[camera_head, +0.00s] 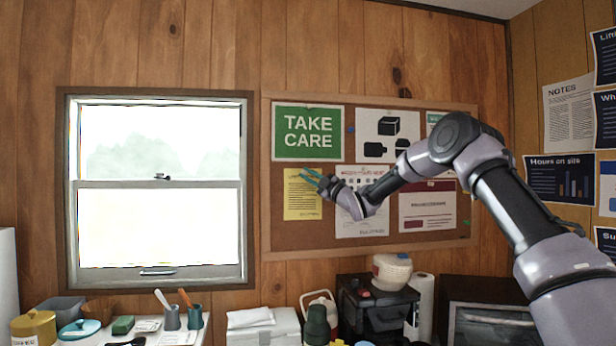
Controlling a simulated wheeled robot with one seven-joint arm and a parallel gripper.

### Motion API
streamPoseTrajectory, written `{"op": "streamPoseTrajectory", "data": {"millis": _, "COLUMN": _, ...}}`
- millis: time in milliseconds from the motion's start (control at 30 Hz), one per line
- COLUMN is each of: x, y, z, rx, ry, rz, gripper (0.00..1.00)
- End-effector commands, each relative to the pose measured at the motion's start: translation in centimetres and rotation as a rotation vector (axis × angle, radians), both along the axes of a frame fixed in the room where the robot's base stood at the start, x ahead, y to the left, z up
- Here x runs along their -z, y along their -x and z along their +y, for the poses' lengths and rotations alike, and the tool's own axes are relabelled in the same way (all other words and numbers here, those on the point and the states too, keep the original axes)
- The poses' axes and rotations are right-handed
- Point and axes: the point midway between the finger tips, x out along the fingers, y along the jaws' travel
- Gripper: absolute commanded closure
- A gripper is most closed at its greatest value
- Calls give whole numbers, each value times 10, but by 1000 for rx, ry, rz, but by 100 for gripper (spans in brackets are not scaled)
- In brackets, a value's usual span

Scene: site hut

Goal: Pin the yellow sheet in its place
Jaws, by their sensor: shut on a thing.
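The yellow sheet (302,205) is upright at the left part of the cork board (290,236), below the green TAKE CARE sign. My gripper (304,177) reaches in from the right, and its teal fingers cross the upper part of the sheet. The gripper is shut on the sheet, near its top. The exact grip is too small to make out, and the fingers hide part of the sheet's upper half. I cannot tell whether the sheet touches the board, and no pin shows clearly on it.
A TAKE CARE sign (308,133) hangs just above, and a white notice (361,222) is close on the right, partly behind my arm. A window (157,190) is left of the board. Cups, boxes and a black machine (375,307) stand below.

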Motion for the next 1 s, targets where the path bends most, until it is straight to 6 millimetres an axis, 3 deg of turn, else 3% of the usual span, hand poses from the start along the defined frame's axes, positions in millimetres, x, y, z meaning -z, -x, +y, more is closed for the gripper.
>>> {"op": "streamPoseTrajectory", "data": {"millis": 633, "x": 0, "y": 0, "z": -2, "rx": 3, "ry": 0, "rz": 1, "gripper": 100}}
{"op": "streamPoseTrajectory", "data": {"millis": 667, "x": 0, "y": 0, "z": -2, "rx": 3, "ry": 0, "rz": 1, "gripper": 78}}
{"op": "streamPoseTrajectory", "data": {"millis": 733, "x": 0, "y": 0, "z": -1, "rx": 3, "ry": 0, "rz": 1, "gripper": 51}}
{"op": "streamPoseTrajectory", "data": {"millis": 767, "x": 0, "y": 0, "z": -1, "rx": 3, "ry": 0, "rz": 1, "gripper": 46}}
{"op": "streamPoseTrajectory", "data": {"millis": 1000, "x": 0, "y": 0, "z": -1, "rx": 2, "ry": -1, "rz": 1, "gripper": 46}}
